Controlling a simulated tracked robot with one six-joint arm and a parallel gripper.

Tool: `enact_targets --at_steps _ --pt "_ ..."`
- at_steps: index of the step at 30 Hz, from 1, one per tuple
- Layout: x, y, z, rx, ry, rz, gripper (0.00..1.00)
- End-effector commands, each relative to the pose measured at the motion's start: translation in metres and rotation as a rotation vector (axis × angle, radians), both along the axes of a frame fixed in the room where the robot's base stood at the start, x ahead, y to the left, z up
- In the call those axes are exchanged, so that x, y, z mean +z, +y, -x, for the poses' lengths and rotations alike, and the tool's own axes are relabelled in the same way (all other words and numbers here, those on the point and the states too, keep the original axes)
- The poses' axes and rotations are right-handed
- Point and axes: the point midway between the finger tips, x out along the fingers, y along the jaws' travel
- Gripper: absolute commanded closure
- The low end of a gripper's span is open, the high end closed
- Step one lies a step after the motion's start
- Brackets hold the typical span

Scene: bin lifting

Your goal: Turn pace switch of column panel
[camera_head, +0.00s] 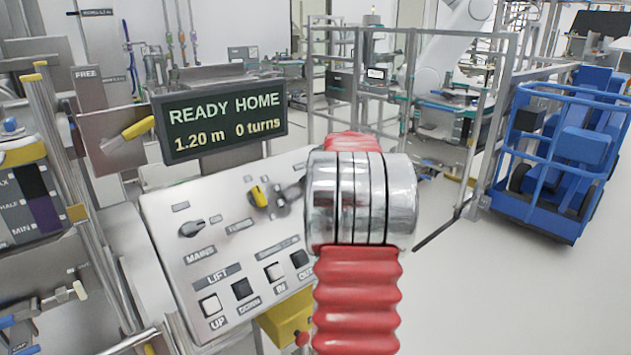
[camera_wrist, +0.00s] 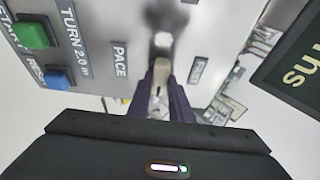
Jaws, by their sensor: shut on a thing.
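The column panel (camera_head: 215,255) is a tilted light-grey plate with switches and buttons in the head view. In the wrist view its PACE label (camera_wrist: 119,58) lies just left of a pale switch lever (camera_wrist: 161,70), which I take for the pace switch. My gripper (camera_wrist: 160,92) is shut on that lever, with a dark finger on each side of it. The lever's base is blurred and partly in shadow. In the head view my red and chrome arm covers the panel's right side, and I cannot make out the gripper or the pace switch clearly.
A display (camera_head: 225,121) above the panel reads READY HOME, 1.20 m, 0 turns. The panel also has a dark MAINS knob (camera_head: 192,228), a yellow knob (camera_head: 258,195) and lift buttons. Green (camera_wrist: 35,35) and blue (camera_wrist: 58,79) buttons sit near the gripper. A blue cart (camera_head: 560,150) stands right; floor there is clear.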

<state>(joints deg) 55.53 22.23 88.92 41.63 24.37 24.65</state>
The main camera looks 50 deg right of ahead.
Motion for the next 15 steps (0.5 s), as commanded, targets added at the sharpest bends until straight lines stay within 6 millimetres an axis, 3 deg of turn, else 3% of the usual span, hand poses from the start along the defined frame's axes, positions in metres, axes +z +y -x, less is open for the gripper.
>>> enact_targets --at_steps 8,9,15 --pt "-0.0018 -0.0003 0.0007 -0.002 0.000 -0.003 1.00" --pt "-0.0018 -0.0003 0.0007 -0.003 0.000 -0.003 0.79" --pt "-0.0011 -0.0001 0.0004 -0.001 0.000 -0.002 0.65"
